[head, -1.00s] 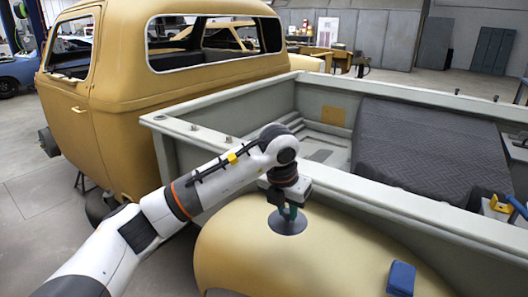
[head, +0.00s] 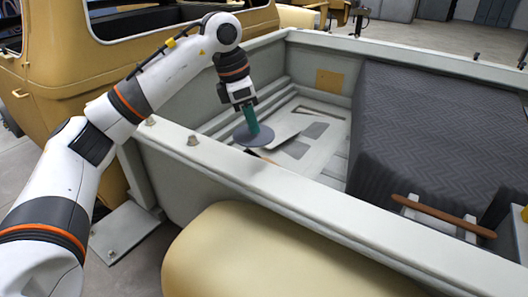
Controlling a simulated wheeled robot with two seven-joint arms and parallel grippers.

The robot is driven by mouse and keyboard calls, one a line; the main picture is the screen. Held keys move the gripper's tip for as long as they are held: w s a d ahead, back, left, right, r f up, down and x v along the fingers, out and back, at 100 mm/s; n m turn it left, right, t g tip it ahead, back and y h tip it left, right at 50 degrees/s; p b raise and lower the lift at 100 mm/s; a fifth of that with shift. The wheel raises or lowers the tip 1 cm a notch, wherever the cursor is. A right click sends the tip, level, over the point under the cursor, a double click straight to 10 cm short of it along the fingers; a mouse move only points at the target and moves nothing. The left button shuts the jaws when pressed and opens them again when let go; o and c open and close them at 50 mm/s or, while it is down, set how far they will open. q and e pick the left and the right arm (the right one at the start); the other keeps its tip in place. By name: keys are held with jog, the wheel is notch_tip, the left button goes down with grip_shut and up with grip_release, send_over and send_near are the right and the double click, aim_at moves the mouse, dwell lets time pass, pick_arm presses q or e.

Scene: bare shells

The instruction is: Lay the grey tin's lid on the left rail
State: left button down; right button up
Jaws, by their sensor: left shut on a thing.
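My left gripper (head: 252,122) is shut on a dark grey round disc, the lid (head: 247,138), and holds it roughly level. In the picture the lid lies just past the left rail (head: 285,188), the pale top edge of the truck bed's near side. It appears above the bed; its exact height over the rail is hard to tell. The grey tin's body cannot be made out. My right gripper is not in view.
A dark quilted blanket (head: 430,130) covers a bulky load in the bed. A brown bar (head: 445,215) lies at the right. The yellow fender (head: 250,255) bulges below the rail.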

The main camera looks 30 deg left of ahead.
aim_at(248, 137)
pick_arm(q)
jog(key=f+p, duration=0.1)
jog(key=f, duration=0.1)
jog(key=s+f, duration=0.1)
jog(key=f, duration=0.1)
jog(key=shift+s+f+p, duration=0.2)
jog(key=shift+f+p, duration=0.15)
jog(key=shift+f, duration=0.05)
jog(key=x, duration=0.2)
jog(key=a+p+x, duration=0.1)
jog(key=x, duration=0.1)
jog(key=shift+f, duration=0.25)
jog(key=shift+s+d+f, duration=0.1)
jog(key=c, duration=1.7)
grip_release()
jog(key=shift+f, duration=0.1)
jog(key=o, duration=0.5)
jog(key=shift+c, duration=0.2)
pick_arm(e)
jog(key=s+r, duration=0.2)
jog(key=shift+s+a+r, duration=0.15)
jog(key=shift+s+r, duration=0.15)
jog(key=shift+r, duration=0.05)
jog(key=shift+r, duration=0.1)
